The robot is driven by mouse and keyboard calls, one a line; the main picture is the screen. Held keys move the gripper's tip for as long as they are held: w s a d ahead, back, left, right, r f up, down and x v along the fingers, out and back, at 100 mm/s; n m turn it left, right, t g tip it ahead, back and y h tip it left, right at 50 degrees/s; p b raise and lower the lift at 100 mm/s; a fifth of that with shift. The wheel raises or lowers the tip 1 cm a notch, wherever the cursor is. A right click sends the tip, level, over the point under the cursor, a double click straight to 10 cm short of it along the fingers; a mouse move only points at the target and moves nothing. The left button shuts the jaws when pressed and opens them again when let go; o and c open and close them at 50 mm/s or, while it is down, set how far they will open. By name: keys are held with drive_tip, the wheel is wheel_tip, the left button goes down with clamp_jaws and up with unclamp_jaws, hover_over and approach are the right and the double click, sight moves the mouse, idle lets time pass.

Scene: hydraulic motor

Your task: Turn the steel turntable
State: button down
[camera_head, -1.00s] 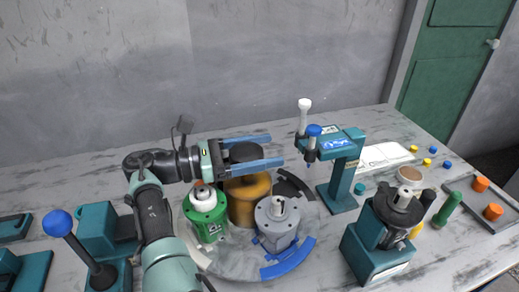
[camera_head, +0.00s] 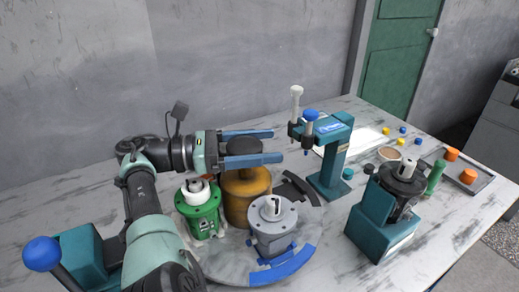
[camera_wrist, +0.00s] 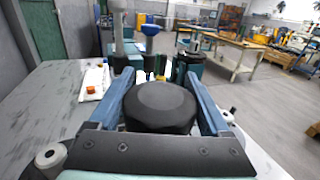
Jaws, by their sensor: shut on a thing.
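The steel turntable (camera_head: 228,262) is a round grey disc on the table, partly hidden by my arm and the parts on it. A brass-coloured cylinder (camera_head: 247,199) with a black round knob (camera_head: 243,153) stands at its middle. A green motor (camera_head: 198,208) and a grey motor (camera_head: 271,224) stand on it, with a blue curved segment (camera_head: 284,268) at the front rim. My gripper (camera_head: 277,146) is shut on the black knob, one blue finger on each side. The wrist view shows the knob (camera_wrist: 160,103) between the fingers of my gripper (camera_wrist: 162,68).
A teal press (camera_head: 330,165) with a blue ball knob stands right of the turntable. A teal stand with a dark motor (camera_head: 388,215) is at front right. A blue-knobbed lever (camera_head: 42,254) is at front left. A tray with orange pieces (camera_head: 468,177) lies far right.

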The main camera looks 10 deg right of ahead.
drive_tip(key=shift+f, duration=0.1)
idle(0.3)
unclamp_jaws()
drive_tip(key=shift+r+p, duration=2)
drive_tip(key=shift+r, duration=3.05)
